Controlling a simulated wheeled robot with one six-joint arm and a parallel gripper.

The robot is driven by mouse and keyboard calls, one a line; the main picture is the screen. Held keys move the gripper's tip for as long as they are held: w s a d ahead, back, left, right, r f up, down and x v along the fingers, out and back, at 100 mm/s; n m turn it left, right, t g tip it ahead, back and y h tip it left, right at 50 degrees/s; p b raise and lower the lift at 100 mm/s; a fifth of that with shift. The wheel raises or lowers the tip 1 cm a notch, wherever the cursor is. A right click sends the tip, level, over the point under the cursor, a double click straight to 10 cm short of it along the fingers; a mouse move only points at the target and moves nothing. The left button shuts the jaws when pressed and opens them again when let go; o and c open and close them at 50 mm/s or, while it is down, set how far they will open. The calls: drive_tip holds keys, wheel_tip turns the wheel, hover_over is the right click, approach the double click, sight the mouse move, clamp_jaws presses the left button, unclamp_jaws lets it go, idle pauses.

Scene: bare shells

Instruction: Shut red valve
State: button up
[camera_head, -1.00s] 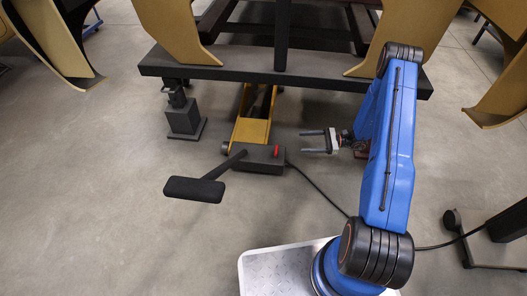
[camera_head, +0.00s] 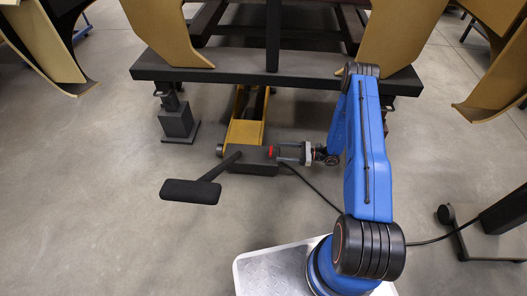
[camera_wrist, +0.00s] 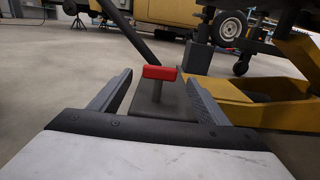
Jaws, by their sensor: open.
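The red valve (camera_head: 271,152) is a small red bar handle on a short grey stem. It stands on top of the dark grey block (camera_head: 240,160) at the near end of a yellow jack. In the wrist view the red valve (camera_wrist: 159,73) is upright, ahead of and between my two grey fingers. My gripper (camera_head: 280,153) is open, with its fingertips close to the valve on its right side. In the wrist view my gripper (camera_wrist: 158,100) has a clear gap on both sides of the handle. No contact with the valve shows.
The yellow jack (camera_head: 247,122) runs under a dark crossbeam (camera_head: 225,75). A lever with a black pad (camera_head: 190,191) sticks out front left. A jack stand (camera_head: 177,122) stands left. A black cable (camera_head: 315,192) crosses the floor. The floor at left is clear.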

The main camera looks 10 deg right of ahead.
drive_tip(key=x, duration=1)
drive_tip(key=shift+a, duration=0.1)
drive_tip(key=c, duration=1.1)
